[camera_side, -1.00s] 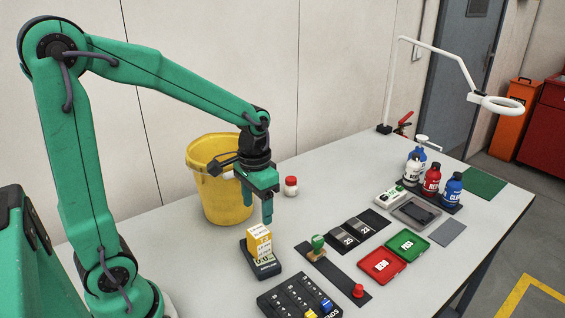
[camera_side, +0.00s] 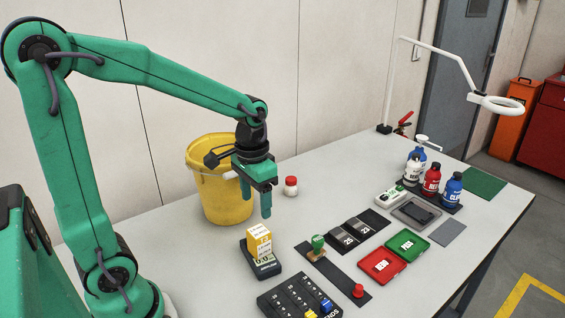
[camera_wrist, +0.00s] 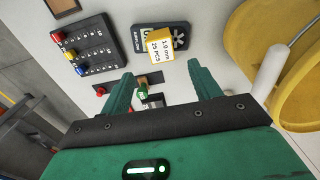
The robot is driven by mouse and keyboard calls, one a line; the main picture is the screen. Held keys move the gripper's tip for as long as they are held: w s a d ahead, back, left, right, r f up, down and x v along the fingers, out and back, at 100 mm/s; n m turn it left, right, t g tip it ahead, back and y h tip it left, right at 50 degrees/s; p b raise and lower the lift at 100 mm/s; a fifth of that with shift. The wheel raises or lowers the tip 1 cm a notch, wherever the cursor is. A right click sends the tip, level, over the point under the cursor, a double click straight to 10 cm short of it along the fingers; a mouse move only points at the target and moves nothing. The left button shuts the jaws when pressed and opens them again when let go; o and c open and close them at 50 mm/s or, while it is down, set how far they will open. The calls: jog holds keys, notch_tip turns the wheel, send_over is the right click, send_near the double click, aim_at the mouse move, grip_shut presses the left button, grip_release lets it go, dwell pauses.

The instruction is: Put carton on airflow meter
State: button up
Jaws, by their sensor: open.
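The carton (camera_side: 259,242), a small yellow and white box with printing, stands on the dark airflow meter (camera_side: 266,270) near the front of the table. In the wrist view the carton (camera_wrist: 160,48) shows its white labelled top, and part of the airflow meter (camera_wrist: 143,34) shows around it. The meter's display reads below the carton in the side view. My gripper (camera_side: 257,212) is open and empty, above the carton and apart from it. In the wrist view the carton lies beyond the spread fingers (camera_wrist: 158,85), not between them.
A yellow bucket (camera_side: 220,200) stands close behind my gripper, with a red-capped jar (camera_side: 290,186) beside it. A green-knobbed stamp (camera_side: 318,243) and a slider panel (camera_side: 298,298) lie nearby. Red and green trays (camera_side: 381,265) and several bottles (camera_side: 431,182) are to the right.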

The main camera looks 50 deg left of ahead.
jog(key=s+d+r+t, duration=0.3)
jog(key=s+r+t, duration=0.2)
jog(key=s+r, duration=0.2)
jog(key=shift+s+r, duration=0.35)
jog(key=shift+s, duration=0.8)
dwell(0.6)
